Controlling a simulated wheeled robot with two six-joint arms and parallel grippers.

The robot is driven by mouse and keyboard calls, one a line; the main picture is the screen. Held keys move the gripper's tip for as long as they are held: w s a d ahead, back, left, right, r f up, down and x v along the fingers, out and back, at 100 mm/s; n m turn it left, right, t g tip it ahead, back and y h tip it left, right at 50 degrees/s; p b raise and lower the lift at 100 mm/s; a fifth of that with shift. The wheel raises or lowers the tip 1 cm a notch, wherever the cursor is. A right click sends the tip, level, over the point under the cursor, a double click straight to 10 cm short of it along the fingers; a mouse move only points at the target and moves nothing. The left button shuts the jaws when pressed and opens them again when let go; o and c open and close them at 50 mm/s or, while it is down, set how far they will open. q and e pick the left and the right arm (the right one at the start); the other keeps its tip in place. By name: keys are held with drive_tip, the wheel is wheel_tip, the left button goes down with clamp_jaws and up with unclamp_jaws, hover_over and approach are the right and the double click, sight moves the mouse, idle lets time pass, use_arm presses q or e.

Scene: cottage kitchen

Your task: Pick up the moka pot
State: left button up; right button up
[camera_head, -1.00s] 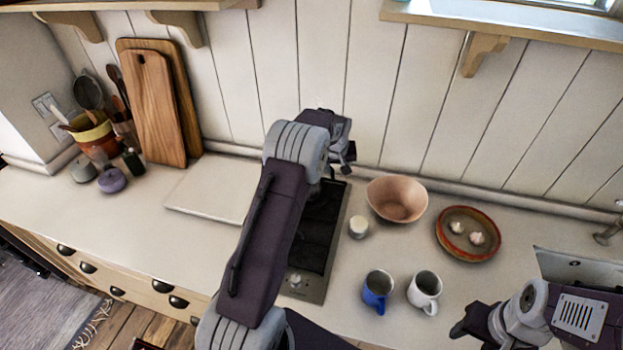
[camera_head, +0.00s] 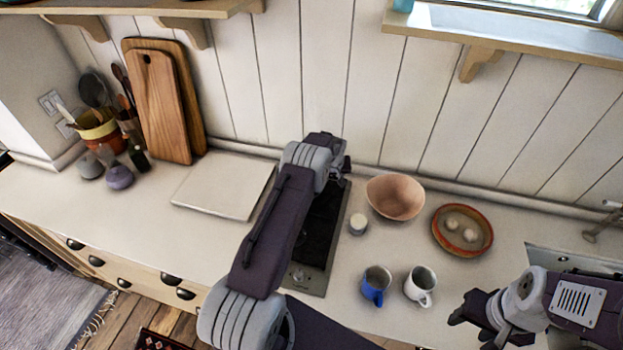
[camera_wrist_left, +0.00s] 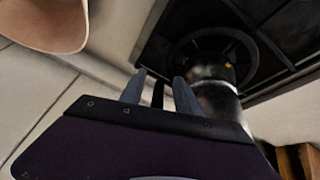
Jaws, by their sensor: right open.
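The moka pot is hidden behind my left arm in the head view. In the left wrist view a shiny dark metal body, likely the moka pot (camera_wrist_left: 218,98), stands on the hob just beyond my left gripper's right finger. My left gripper (camera_wrist_left: 158,92) has its two fingers apart, with a narrow dark upright piece, perhaps the pot's handle, showing between them and gaps on both sides. In the head view the left gripper (camera_head: 338,168) is over the back of the hob, partly hidden by its wrist. My right gripper (camera_head: 470,312) is open and empty at the lower right.
The dark hob (camera_head: 318,235) lies under my left arm. A white candle-like jar (camera_head: 358,224), a pink bowl (camera_head: 396,197), a red-rimmed plate (camera_head: 437,237), a blue mug (camera_head: 374,287) and a white mug (camera_head: 419,287) stand to its right. A pale board (camera_head: 222,187) lies left.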

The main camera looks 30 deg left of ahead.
use_arm(q)
drive_tip(key=shift+w+f, duration=0.2)
drive_tip(key=shift+f, duration=0.15)
drive_tip(key=shift+s+r, duration=0.1)
clamp_jaws()
idle(1.1)
